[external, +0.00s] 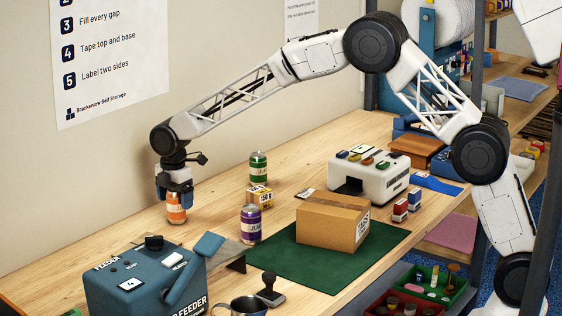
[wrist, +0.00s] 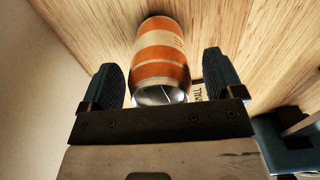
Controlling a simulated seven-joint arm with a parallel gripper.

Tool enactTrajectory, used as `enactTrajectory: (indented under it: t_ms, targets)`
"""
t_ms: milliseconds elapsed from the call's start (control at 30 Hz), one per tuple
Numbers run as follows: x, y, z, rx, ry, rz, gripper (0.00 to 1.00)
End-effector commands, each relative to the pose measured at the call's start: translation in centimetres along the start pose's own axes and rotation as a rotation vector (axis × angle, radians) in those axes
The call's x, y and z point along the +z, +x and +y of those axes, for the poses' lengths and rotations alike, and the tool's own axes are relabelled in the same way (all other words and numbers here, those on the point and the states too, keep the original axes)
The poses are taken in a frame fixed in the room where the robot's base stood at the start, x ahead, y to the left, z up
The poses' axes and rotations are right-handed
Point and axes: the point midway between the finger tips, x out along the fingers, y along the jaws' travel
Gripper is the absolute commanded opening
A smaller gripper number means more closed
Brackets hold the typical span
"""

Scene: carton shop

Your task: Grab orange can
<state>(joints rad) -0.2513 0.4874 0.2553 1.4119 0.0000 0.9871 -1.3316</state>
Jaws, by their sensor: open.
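The orange can (external: 176,208) stands upright on the wooden bench at the left, near the wall, in the external view. In the wrist view the orange can (wrist: 161,60) has orange and cream bands and sits between my two fingers. My gripper (external: 175,192) points down over the can, with its fingers at either side of the can's upper part. In the wrist view my gripper (wrist: 167,80) is open, with a gap at the right finger; contact at the left finger is unclear. The can's upper part is partly hidden by the fingers in the external view.
A blue feeder machine (external: 145,283) is in front. A carton (external: 333,221) sits on a green mat (external: 286,262). The wall is close behind.

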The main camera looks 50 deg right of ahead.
Motion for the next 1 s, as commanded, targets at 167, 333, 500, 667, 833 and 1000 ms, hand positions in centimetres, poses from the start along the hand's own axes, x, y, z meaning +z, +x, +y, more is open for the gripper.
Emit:
enactTrajectory:
  t_ms: [167,333,500,667,833,1000]
  targets:
    - [-0.02,1.22,0.02,0.0,0.0,0.0,0.87]
    - [-0.03,1.33,0.01,0.001,0.0,0.0,0.87]
    - [-0.02,1.33,0.0,0.0,0.0,0.0,0.87]
    - [-0.03,1.32,0.0,0.0,0.0,0.0,0.87]
    - [-0.03,1.32,-0.01,0.0,0.0,0.0,0.71]
    - [-0.02,1.31,0.0,0.0,0.0,0.0,0.45]
